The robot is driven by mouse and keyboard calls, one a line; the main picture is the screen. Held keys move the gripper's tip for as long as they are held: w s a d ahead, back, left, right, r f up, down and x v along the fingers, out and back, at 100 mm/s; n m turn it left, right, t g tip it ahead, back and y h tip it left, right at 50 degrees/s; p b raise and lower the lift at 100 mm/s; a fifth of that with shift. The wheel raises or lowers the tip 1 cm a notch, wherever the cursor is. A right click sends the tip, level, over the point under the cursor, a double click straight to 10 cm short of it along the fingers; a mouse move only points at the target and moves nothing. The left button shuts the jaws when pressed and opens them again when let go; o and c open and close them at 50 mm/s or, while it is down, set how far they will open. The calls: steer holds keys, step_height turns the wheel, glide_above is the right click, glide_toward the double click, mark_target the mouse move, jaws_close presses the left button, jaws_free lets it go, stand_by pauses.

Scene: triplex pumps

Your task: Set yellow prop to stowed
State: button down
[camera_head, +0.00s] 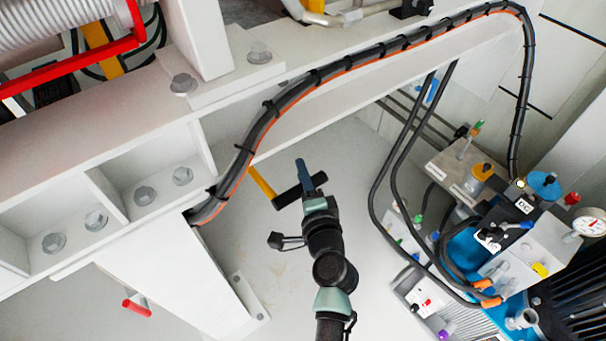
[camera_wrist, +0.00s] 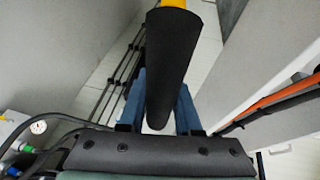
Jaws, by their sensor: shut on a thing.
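The yellow prop (camera_head: 263,183) is a thin yellow bar with a thick black grip, seen below the edge of the white beam. Its black grip (camera_head: 287,198) reaches my gripper (camera_head: 306,174), whose blue fingers are closed around it. In the wrist view the black grip (camera_wrist: 181,50) runs between the two blue fingers, with a bit of yellow at the top edge. The far end of the yellow bar meets the beam edge near the cables; how it is attached there is hidden.
A white beam (camera_head: 90,135) with bolts crosses the upper left. A black and orange cable bundle (camera_head: 330,72) runs along it. A red handle (camera_head: 137,307) sits lower left. A blue pump unit with valves and a gauge (camera_head: 590,226) stands at right. Pale floor lies between.

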steer(key=w+a+f+t+b, duration=0.1)
steer(key=w+f+b, duration=0.1)
steer(key=f+b, duration=1.1)
steer(key=w+a+f+m+t+b, duration=0.1)
steer(key=f+t+b, duration=0.1)
steer(key=f+b, duration=1.2)
steer(key=shift+w+a+y+b, duration=0.35)
steer(key=shift+y+b, duration=0.05)
steer(key=shift+b, duration=6.3)
steer(key=c, duration=0.6)
jaws_free()
steer(key=shift+f, duration=0.1)
steer(key=v, duration=1.2)
steer(key=shift+s+f+p, duration=0.25)
steer(key=shift+s+p, duration=0.1)
steer(key=shift+s, duration=0.05)
